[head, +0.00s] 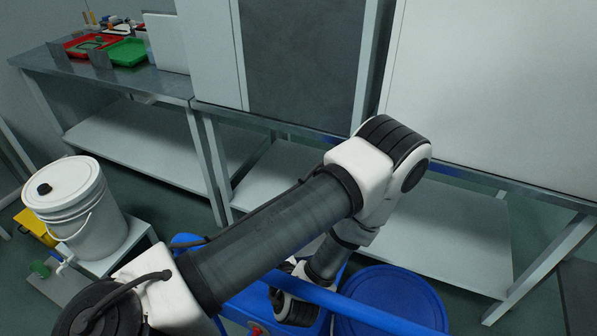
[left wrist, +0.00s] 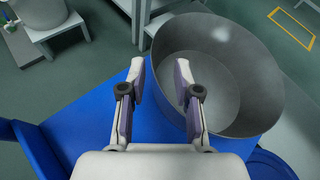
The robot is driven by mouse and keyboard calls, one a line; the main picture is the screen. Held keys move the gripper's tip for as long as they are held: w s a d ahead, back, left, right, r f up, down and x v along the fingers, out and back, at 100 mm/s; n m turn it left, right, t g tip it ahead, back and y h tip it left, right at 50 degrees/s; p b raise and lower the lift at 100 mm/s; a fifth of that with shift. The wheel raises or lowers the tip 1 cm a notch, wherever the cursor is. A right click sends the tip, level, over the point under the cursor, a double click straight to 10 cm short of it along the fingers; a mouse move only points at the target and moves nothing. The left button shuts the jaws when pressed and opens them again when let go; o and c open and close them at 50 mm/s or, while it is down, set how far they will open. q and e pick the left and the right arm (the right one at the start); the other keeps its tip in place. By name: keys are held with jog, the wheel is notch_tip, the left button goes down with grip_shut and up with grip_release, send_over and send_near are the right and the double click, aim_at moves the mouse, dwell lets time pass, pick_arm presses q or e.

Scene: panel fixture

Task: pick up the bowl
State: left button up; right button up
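The bowl (left wrist: 240,95) is a large, deep, round grey metal vessel in the left wrist view, right of centre, its open top facing up. It looks empty. My left gripper (left wrist: 160,75) is open in that view. Its left finger shows outside the bowl's left rim and its right finger overlaps the bowl's inside, so the rim appears between them. I cannot tell how deep the fingers sit, and I see no grip. In the head view my left arm crosses the middle, and I cannot make out the bowl or the gripper's fingertips. My right gripper is in neither view.
A white lidded bucket (head: 80,205) stands on a low stand at left. A metal table (head: 150,95) with red and green trays (head: 126,52) is at back left. A panelled bench (head: 440,225) spans the back. A blue round surface (head: 400,300) lies at the lower right.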

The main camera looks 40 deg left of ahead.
pick_arm(q)
jog(key=x, duration=0.5)
jog(key=shift+s+a+f, duration=0.2)
jog(key=shift+a+f, duration=0.1)
jog(key=shift+d, duration=0.1)
grip_shut()
